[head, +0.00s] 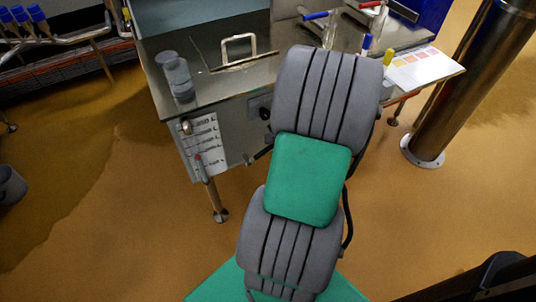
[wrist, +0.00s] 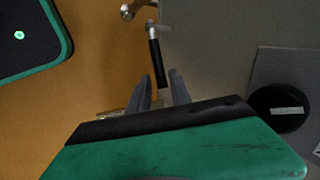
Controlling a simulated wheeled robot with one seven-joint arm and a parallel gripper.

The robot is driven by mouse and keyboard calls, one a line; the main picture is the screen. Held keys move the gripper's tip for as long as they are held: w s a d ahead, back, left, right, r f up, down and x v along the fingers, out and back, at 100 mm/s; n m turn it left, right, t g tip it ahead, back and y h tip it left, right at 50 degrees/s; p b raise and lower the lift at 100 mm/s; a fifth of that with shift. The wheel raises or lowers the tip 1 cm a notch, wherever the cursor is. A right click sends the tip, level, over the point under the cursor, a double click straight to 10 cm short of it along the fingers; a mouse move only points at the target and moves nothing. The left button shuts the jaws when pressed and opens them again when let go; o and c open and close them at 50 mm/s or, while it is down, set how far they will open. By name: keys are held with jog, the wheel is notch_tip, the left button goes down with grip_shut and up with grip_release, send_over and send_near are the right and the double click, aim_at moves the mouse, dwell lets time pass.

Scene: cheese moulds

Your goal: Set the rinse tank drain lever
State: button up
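The drain lever (wrist: 155,62) shows in the wrist view as a black grip on a silver end piece, beside the grey tank wall. My gripper (wrist: 160,80) is open, with one finger on each side of the grip's near end. Gaps show between the grip and the fingers, and nothing appears clamped. In the head view a short dark lever with a silver end (head: 250,160) sticks out from the tank front (head: 230,125), left of my arm. It looks like the same lever. My gripper is hidden behind my arm there.
A white marked plate (head: 205,137) with a red-tipped lever hangs on the tank's left front. Clear jars (head: 179,78) and a wire handle (head: 240,48) are on top. A colour chart (head: 415,67) lies at right, near a steel column (head: 465,80). A black disc (wrist: 280,108) is right of my gripper.

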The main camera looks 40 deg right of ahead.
aim_at(269, 148)
jog(key=b+x, duration=0.1)
jog(key=x, duration=0.4)
jog(key=shift+c, duration=0.3)
grip_shut()
dwell(1.0)
